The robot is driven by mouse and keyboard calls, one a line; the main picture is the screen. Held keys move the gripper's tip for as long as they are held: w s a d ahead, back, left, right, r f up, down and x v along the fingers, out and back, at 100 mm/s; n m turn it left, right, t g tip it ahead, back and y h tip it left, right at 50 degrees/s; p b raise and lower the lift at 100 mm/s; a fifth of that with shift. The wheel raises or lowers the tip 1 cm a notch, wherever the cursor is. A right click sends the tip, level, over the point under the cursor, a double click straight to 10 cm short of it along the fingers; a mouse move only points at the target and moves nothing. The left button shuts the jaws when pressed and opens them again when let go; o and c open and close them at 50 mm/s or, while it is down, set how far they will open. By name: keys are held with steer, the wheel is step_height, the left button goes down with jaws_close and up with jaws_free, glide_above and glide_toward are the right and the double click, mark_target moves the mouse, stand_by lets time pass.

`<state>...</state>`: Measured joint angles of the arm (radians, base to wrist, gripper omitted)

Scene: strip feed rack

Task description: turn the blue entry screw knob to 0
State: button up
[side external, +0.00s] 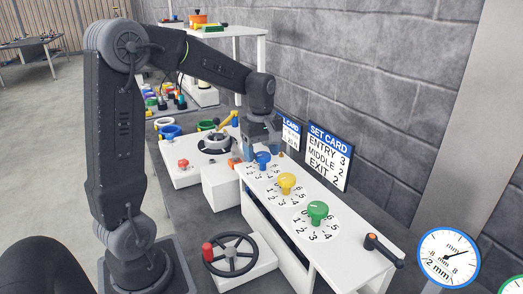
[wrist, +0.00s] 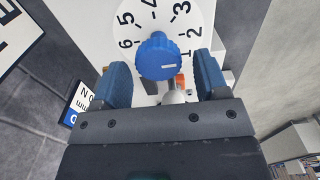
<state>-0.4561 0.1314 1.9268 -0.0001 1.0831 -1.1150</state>
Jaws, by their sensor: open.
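The blue entry knob (side external: 263,160) stands on a white round dial at the far end of the white rack, before yellow and green knobs. In the wrist view the blue knob (wrist: 157,57) lies between my fingertips, and its dial (wrist: 150,20) shows 1 to 6. No 0 is visible there. A small pale mark shows on the knob; which number it points at I cannot tell. My gripper (side external: 262,146) is open at the blue knob, one blue finger on either side. In the wrist view gaps show beside the knob; contact is not clear.
The yellow knob (side external: 286,183) and green knob (side external: 317,212) stand nearer on the rack. A set card (side external: 330,156) on the wall side reads entry 3, middle 2, exit 2. A black-handled lever (side external: 383,250) and handwheel (side external: 231,254) are in front.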

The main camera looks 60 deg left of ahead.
steer(key=shift+c, duration=0.3)
steer(key=c, duration=0.9)
steer(key=shift+o, duration=0.2)
steer(key=shift+m, duration=0.4)
steer(key=m, duration=0.3)
steer(key=shift+w+m, duration=0.15)
steer(key=shift+m, duration=0.15)
steer(key=m, duration=0.4)
steer(key=shift+w+d+m, duration=0.1)
steer(key=shift+m, duration=0.2)
steer(key=m, duration=0.4)
steer(key=shift+w+d+m, duration=0.1)
steer(key=shift+d+m, duration=0.05)
steer(key=shift+m, duration=0.15)
steer(key=shift+d+m, duration=0.1)
steer(key=shift+m, duration=2.1)
